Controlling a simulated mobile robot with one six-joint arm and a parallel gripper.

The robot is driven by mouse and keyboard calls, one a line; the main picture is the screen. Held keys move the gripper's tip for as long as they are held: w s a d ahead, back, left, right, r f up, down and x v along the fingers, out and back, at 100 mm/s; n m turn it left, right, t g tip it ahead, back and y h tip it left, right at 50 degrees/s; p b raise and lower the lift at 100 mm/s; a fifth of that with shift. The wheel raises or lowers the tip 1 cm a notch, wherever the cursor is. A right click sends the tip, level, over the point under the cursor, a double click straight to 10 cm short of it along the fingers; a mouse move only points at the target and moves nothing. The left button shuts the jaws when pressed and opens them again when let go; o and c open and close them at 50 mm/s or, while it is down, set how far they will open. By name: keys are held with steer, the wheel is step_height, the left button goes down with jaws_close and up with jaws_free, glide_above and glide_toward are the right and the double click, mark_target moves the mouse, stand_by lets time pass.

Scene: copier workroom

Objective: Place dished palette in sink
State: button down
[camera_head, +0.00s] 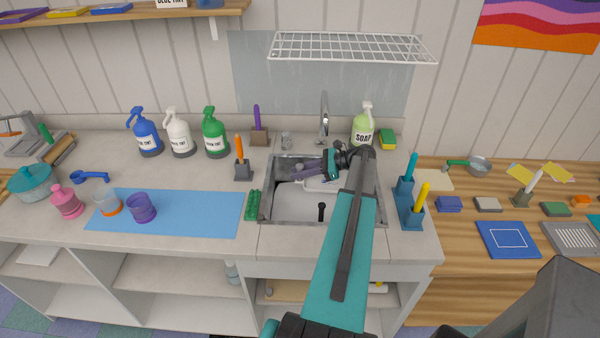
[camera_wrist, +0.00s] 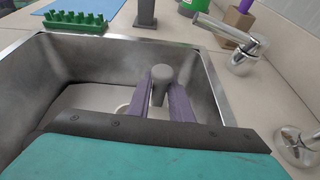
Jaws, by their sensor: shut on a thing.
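The dished palette (camera_head: 318,186) shows as a pale piece in the sink basin, partly hidden under my arm and gripper in the head view. The steel sink (camera_head: 270,203) is set in the counter. My gripper (camera_head: 295,176) reaches over the basin from the right with purple fingers. In the wrist view my gripper (camera_wrist: 161,100) is shut around a grey rounded knob, with white edges of the palette (camera_wrist: 122,109) low beside the fingers. Most of the palette is hidden there. I cannot tell whether it touches the basin floor.
The tap (camera_head: 324,118) stands behind the basin, and a soap bottle (camera_head: 363,125) stands at its back right. A green rack (camera_head: 252,205) lies by the left rim. Blue brush holders (camera_head: 412,215) stand to the right. A black upright piece (camera_head: 321,211) shows in the basin.

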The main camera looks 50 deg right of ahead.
steer(key=shift+r+p, duration=0.1)
steer(key=shift+p, duration=0.25)
steer(key=shift+f+b, duration=1.35)
steer(key=shift+f, duration=2.75)
steer(key=c, duration=1.5)
jaws_free()
steer(key=shift+o, duration=0.3)
steer(key=shift+o, duration=1.2)
